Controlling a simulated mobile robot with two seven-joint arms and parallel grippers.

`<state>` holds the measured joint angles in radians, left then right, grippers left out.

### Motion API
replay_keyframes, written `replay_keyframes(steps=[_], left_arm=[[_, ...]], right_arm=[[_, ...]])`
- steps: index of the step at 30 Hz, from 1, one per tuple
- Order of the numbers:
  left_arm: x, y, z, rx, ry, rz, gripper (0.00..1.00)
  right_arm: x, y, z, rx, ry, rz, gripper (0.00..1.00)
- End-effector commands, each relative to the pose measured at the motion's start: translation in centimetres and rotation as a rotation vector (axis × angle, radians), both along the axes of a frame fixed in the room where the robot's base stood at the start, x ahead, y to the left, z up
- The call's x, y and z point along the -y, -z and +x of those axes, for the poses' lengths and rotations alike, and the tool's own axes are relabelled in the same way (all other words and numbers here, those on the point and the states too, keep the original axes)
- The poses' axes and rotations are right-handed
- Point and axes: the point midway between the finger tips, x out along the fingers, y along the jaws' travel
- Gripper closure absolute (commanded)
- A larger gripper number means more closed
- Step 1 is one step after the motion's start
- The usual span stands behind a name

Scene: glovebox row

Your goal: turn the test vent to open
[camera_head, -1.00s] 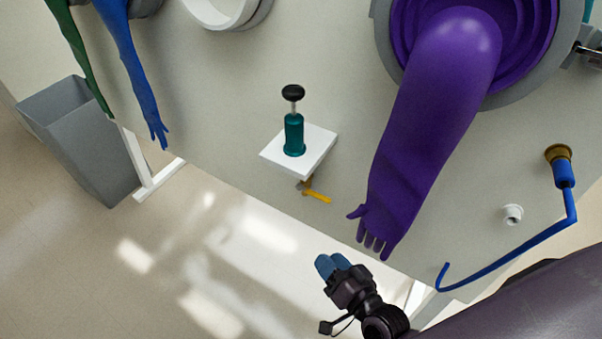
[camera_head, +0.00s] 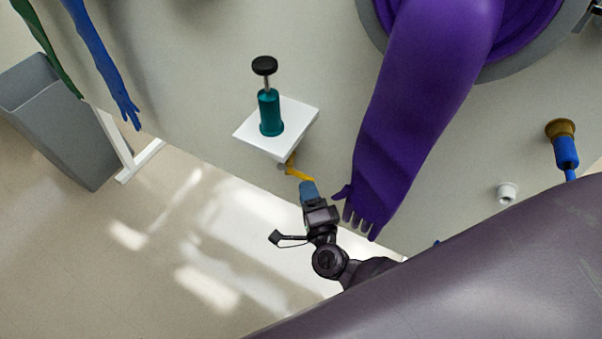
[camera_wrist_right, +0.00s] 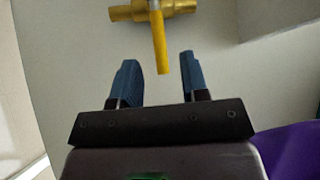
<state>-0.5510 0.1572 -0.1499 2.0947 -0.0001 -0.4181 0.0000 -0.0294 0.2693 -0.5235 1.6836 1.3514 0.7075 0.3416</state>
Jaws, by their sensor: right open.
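The test vent is a small brass valve with a yellow lever handle (camera_head: 298,173), on the grey panel just below a white shelf. In the right wrist view the brass valve body (camera_wrist_right: 178,10) lies across the top, and its yellow lever (camera_wrist_right: 160,42) points toward me. My right gripper (camera_head: 307,186) is close to the lever's free end in the head view. In the right wrist view the right gripper (camera_wrist_right: 162,78) is open, with the lever tip between and just beyond its two blue fingertips, apart from both. My left gripper is not in view.
A teal pump with a black knob (camera_head: 268,105) stands on the white shelf (camera_head: 299,115) above the valve. A purple glove (camera_head: 400,140) hangs just right of my right gripper. A white fitting (camera_head: 507,193) and a grey bin (camera_head: 60,120) are farther off.

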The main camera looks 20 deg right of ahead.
Motion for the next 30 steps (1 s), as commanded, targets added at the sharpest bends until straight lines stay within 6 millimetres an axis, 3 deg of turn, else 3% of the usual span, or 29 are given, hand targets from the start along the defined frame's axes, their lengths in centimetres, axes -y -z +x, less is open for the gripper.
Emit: replay_keyframes(steps=[3, 9, 23, 30], left_arm=[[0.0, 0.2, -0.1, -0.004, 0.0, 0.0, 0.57], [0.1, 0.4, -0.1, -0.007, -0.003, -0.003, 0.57], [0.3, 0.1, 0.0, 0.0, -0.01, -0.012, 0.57], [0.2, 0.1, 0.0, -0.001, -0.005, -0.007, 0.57]], right_arm=[[0.3, -0.1, 2.1, 0.002, 0.0, -0.002, 0.59], [0.6, -0.2, 4.5, 0.001, -0.001, -0.002, 0.59], [0.7, -0.3, 5.5, 0.0, -0.001, -0.002, 0.59], [0.7, -0.3, 5.5, 0.0, -0.001, -0.002, 0.94]])
